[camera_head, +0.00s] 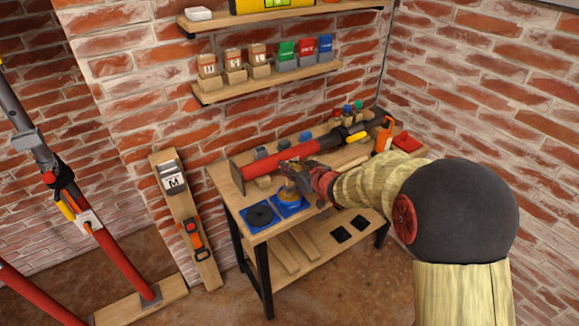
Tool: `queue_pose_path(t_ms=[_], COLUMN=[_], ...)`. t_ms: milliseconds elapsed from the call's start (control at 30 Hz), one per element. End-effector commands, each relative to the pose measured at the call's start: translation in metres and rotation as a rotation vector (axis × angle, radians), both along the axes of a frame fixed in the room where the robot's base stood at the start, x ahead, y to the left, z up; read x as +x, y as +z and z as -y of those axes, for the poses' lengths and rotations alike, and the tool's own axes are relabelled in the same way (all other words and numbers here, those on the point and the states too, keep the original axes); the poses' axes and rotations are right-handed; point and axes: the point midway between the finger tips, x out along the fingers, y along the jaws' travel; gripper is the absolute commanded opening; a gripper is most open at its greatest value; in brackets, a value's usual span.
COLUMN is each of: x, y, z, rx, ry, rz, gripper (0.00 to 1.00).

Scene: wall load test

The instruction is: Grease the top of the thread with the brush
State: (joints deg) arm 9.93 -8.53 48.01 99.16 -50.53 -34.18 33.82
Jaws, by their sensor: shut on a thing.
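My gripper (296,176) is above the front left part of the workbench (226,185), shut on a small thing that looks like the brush. The fingers hide most of it, and its lower end is at or over an amber-topped pot (290,198) on a blue mat. I cannot tell whether it touches the pot's contents. A red prop (65,190) with a grey upper tube stands tilted at the left; its collar has a yellow handle. The thread seems to be near this collar, too small to make out clearly. Another red prop (320,150) lies along the bench behind my gripper.
A black disc (262,214) lies on another blue mat. An orange bottle (384,135) and a red box (407,143) are at the bench's right end. A plank (203,262) leans against the wall between bench and standing prop. Wall shelves (270,80) hold small boxes.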

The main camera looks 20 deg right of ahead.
Motion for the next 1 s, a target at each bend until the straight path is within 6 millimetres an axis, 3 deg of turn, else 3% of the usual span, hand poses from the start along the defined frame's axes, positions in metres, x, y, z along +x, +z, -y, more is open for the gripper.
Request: queue_pose_path(t_ms=[1000], x=[0.001], y=[0.070], z=[0.000], rx=[0.001], ry=[0.000], rz=[0.002], gripper=[0.00])
